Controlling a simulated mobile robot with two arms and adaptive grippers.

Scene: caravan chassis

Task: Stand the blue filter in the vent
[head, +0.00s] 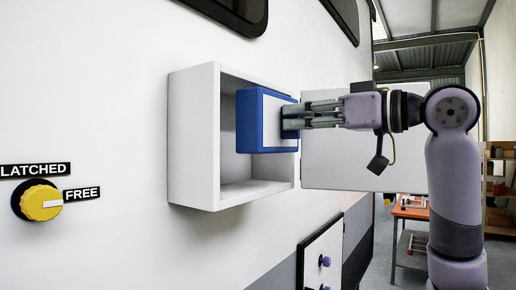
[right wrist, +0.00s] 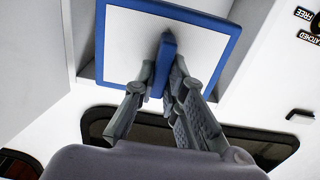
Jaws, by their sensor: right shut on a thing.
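The blue filter (head: 245,122) is a square block with a white front panel, held upright at the mouth of the vent. The vent (head: 195,140) is a white open-fronted box on the caravan wall. The filter's lower edge shows above the vent floor, with a gap at its left; how deep it sits is hard to tell. My right gripper (head: 290,118) is shut on the filter's handle. In the right wrist view the fingers (right wrist: 165,85) close around the blue handle on the white panel, inside the filter's blue rim (right wrist: 100,50). My left gripper is not in view.
A white door panel (head: 345,160) stands open right of the vent, behind my right arm. A yellow knob (head: 40,203) on the left wall has its white pointer toward FREE. A lower panel with knobs (head: 322,260) is below; an orange table (head: 410,212) stands behind.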

